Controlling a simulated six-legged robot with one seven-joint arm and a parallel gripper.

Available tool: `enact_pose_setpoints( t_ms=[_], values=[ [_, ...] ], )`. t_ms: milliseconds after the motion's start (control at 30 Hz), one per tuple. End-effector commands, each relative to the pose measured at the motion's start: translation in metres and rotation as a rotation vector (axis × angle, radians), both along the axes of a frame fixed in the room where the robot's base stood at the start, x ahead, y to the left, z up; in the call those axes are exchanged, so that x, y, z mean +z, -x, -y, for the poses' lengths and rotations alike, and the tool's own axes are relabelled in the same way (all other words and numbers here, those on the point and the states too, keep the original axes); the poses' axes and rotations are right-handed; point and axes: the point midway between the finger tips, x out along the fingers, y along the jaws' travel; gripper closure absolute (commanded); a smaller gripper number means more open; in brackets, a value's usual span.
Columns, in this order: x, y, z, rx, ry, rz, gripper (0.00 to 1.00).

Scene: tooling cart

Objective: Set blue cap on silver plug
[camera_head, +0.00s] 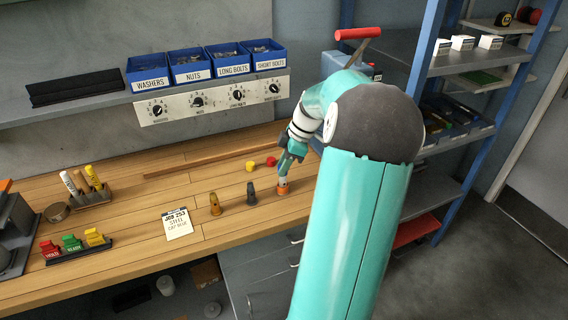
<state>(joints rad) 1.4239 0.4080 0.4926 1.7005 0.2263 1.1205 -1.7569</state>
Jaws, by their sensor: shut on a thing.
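My gripper (284,176) points down over the right part of the wooden bench, straight above the silver plug. It is shut on the blue cap, which is mostly hidden between the fingers. The silver plug (282,184) stands upright on an orange base (282,191). The cap is at or just over the plug's top; I cannot tell whether they touch.
An amber plug (215,204) and a dark grey plug (251,194) stand to the left. Behind lie a yellow cap (250,166) and a red cap (271,161). A note card (178,223) lies at the front. Labelled blue bins (190,65) stand on the shelf above.

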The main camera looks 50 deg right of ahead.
Motion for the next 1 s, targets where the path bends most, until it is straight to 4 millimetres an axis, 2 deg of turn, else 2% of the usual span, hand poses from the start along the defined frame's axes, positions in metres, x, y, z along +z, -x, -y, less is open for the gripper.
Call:
enact_pose_setpoints(
  t_ms=[1000],
  values=[
    [-0.012,0.0,0.0,0.0,0.0,0.0,0.96]
  ],
)
